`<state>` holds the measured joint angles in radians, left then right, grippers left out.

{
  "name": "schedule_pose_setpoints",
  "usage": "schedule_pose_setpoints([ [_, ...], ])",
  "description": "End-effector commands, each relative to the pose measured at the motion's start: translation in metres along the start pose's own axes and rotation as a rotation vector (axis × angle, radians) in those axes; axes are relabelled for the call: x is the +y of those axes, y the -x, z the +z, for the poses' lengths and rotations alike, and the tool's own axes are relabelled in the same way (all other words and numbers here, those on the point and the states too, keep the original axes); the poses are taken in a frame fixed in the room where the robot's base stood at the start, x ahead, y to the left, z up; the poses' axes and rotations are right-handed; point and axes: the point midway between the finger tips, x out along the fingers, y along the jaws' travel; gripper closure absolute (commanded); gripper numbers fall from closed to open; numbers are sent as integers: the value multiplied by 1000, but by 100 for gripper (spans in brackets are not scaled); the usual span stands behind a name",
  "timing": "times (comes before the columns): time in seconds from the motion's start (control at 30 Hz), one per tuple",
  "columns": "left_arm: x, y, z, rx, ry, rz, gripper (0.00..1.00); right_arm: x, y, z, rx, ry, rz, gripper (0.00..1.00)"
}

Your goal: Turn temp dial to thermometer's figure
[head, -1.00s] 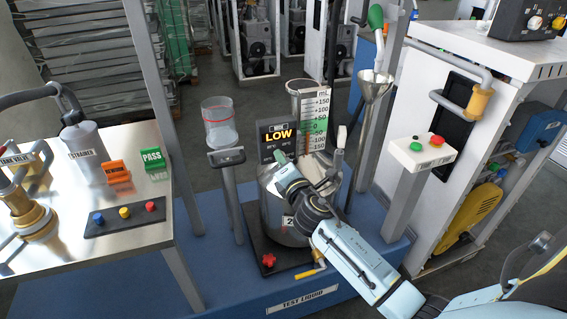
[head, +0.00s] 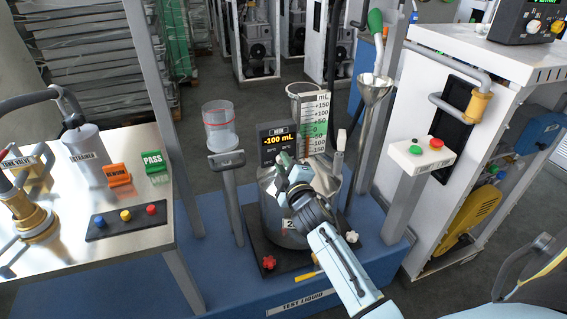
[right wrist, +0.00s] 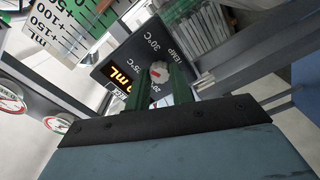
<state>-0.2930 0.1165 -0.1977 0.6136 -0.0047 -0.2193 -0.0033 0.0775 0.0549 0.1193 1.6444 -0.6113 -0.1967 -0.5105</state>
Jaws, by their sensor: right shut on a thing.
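The temp dial (right wrist: 158,72) is a small pale knob with a red mark, on a dark display panel (head: 279,143) printed 20°C, 25°C and 30°C in the right wrist view. My right gripper (right wrist: 160,86) is shut on the dial, one green finger on each side. In the head view my right gripper (head: 284,163) is at the panel's lower edge and hides the dial. The panel's screen reads -100 mL. The dial's exact setting is too small to tell. I cannot make out a thermometer or its figure. My left gripper is not in view.
A mL scale (head: 316,121) stands right behind the panel, above a metal vessel (head: 283,222). A clear cup (head: 220,125) on a post is to the left, a funnel (head: 374,88) to the right. A button box (head: 423,152) stands further right.

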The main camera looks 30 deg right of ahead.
Motion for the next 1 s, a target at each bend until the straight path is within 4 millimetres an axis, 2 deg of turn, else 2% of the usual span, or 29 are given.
schedule_pose_setpoints([
  [0.6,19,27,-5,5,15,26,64,2,0,0,-2,-555,-1,100],
  [0.8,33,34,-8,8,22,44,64,1,0,0,-2,-675,-1,100],
  [1.0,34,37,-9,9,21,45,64,1,0,0,-2,-747,-1,100],
])
